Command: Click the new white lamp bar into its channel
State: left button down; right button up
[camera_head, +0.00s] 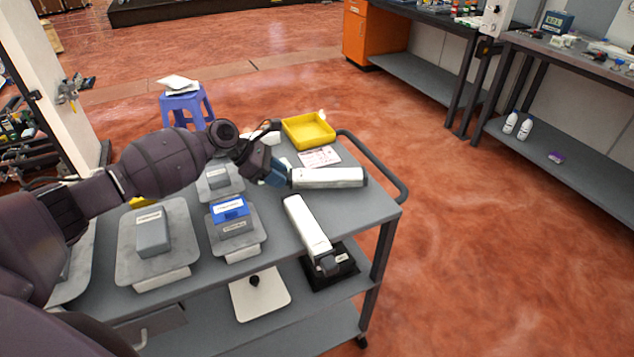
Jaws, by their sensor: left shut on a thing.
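My left gripper (277,174) reaches over the cart from the left. It is shut on the left end of a white bar (327,177) with dark ends, which lies roughly level and points right. A second long white piece (306,224) is nearer to me, slanting down to a dark holder (331,263) at the cart's right edge. The two white pieces are apart. I cannot tell from here which part is the channel, or whether the held bar touches the cart top. My right gripper is not in view.
The grey cart (285,262) carries a blue-topped box (231,216), a grey box on a plate (152,232) and a yellow tray (308,130) at the back. A push handle (385,165) curves round the right end. Open red floor lies to the right.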

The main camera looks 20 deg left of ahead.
pick_arm(q)
jog(key=shift+s+a+r+p, duration=0.1)
jog(key=shift+s+a+p, duration=0.2)
jog(key=shift+a, duration=0.35)
jog(key=shift+s+a+p, duration=0.3)
jog(key=shift+s+a, duration=0.05)
jog(key=shift+a, duration=0.35)
jog(key=shift+s+a+r+p, duration=0.1)
jog(key=shift+s+a+p, duration=0.2)
jog(key=shift+a, duration=0.35)
jog(key=shift+s+a+f, duration=0.15)
jog(key=shift+s+a, duration=0.05)
jog(key=shift+a, duration=0.1)
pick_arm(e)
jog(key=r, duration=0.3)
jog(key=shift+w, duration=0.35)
